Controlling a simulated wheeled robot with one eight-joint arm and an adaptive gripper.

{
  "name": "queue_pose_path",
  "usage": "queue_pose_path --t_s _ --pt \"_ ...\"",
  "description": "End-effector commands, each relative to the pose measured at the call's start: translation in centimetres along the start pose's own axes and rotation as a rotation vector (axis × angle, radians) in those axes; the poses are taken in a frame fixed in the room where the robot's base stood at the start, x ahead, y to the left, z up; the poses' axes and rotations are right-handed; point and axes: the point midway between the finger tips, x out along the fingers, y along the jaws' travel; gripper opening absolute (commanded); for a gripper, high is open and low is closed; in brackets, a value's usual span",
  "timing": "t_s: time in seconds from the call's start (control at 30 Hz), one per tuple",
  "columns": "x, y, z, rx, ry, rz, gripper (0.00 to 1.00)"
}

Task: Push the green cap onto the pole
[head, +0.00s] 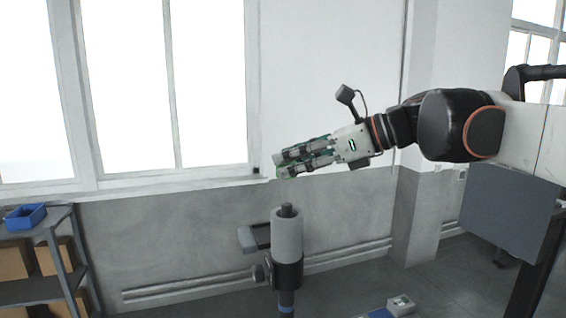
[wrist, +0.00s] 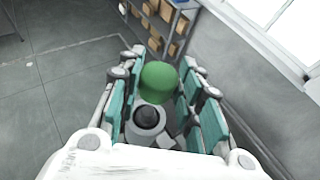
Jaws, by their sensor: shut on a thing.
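The green cap (wrist: 158,82) sits between the fingers of my gripper (wrist: 162,65) in the wrist view. My gripper is shut on the cap near its fingertips. In the head view my gripper (head: 283,163) points left, and only slivers of green show at its fingers. The pole (head: 287,238) is a light grey upright cylinder with a dark, narrower top. It stands below the fingertips, with a clear gap between. In the wrist view the dark pole top (wrist: 147,116) shows between the fingers, partly beside and below the cap.
A dark clamp (head: 287,272) grips the pole's lower part, with a bracket (head: 249,240) to its left. A shelf unit (head: 45,228) with a blue bin (head: 25,217) and cardboard boxes stands at left. A small blue-and-white object (head: 400,305) is low in front. A windowed wall is behind.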

Motion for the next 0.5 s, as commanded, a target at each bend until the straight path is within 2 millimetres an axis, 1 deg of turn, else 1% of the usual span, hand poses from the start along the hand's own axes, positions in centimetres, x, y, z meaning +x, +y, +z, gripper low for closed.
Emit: queue_pose_path --t_s 0.27,0.5 --pt "0.6 0.0 -1.4 0.000 0.000 0.000 0.17" --pt "1.4 0.0 -3.5 0.000 0.000 0.000 0.17"
